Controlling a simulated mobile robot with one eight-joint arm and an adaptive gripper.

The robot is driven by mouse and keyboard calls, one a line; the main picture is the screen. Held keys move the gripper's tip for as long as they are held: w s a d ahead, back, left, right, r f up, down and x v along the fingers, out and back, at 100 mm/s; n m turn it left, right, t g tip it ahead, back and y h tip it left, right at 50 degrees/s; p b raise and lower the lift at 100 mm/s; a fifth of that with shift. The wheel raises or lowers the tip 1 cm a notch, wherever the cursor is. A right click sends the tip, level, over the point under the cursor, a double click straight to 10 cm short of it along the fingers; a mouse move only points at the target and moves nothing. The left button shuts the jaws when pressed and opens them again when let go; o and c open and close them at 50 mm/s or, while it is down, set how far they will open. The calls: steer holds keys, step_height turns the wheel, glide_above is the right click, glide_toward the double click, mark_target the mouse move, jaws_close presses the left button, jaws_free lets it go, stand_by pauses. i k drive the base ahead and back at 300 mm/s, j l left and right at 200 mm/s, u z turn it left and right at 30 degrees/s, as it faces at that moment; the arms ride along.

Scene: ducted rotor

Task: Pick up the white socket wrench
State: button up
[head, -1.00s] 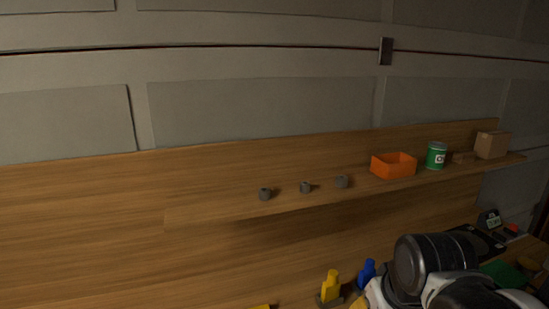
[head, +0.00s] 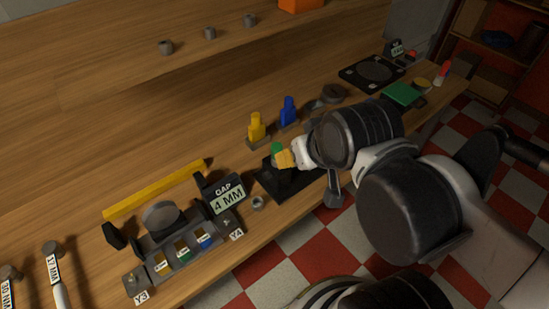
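A tool with a white handle (head: 61,295) and a dark round head lies at the lower left of the bench in the head view. It carries a white label that seems to read 17 MM, and its lower end is cut off by the frame edge. A second labelled tool (head: 8,289) lies left of it, mostly out of frame. My gripper (head: 297,155) is far to the right of both, over the middle of the bench. My own arm hides much of it, and I cannot tell whether its fingers are open or shut.
A fixture with a GAP 4 MM display (head: 228,200) and a yellow bar (head: 155,190) stand between the tools and my arm. Yellow (head: 256,128) and blue (head: 288,111) bottle-shaped items stand behind my gripper. A shelf (head: 120,75) runs along the back. A checkered floor (head: 330,235) lies beyond the front edge.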

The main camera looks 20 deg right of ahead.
mark_target(53, 249)
steer(key=u, duration=2)
steer(key=z, duration=2.8)
steer(key=u, duration=2.75)
